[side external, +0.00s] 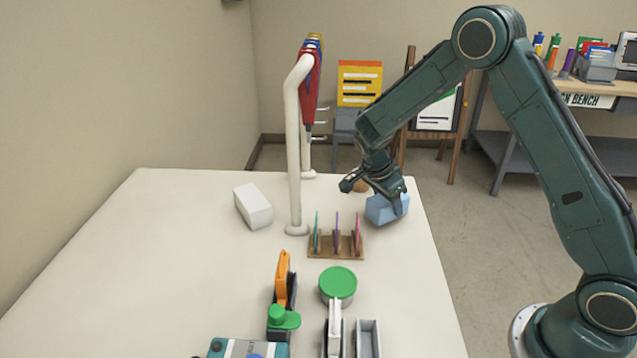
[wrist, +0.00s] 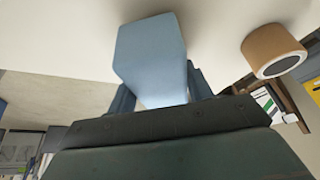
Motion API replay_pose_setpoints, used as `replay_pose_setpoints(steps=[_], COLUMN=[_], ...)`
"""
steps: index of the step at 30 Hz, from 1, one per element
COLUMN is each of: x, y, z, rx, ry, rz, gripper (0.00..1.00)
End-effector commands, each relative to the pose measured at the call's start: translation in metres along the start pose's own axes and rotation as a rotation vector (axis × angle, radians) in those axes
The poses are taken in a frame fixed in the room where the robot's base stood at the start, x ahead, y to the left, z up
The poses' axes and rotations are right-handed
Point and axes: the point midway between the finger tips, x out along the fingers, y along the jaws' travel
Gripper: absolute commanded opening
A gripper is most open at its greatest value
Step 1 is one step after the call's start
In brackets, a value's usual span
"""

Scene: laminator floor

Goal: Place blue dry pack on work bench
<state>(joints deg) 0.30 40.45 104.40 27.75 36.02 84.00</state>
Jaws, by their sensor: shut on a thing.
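The blue dry pack (side external: 381,209) is a light blue block near the right edge of the white work bench (side external: 120,255). My gripper (side external: 388,200) is shut on it from above. In the wrist view the blue dry pack (wrist: 150,55) fills the upper middle, with parts of the fingers showing beside its lower end. The pack is at or just above the bench surface; I cannot tell whether it touches.
A wooden rack (side external: 336,248) with thin coloured pieces stands left of the pack. A tan roll (wrist: 273,50) is close by. A white block (side external: 253,206), a pale stand (side external: 293,150) and a green-lidded tin (side external: 338,284) are on the bench. The left side is clear.

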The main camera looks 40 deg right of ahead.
Motion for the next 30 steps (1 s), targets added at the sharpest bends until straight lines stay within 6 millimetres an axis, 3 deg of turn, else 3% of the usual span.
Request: replay_pose_setpoints(steps=[8,21,30], x=[-0.044,-0.132,-0.167], y=[-0.001,-0.001,-0.001], z=[-0.018,-0.054,-0.069], rx=[0.003,0.002,0.001], ry=[-0.001,-0.001,0.0], rz=[-0.006,-0.006,-0.003], gripper=[0.18,0.18,0.18])
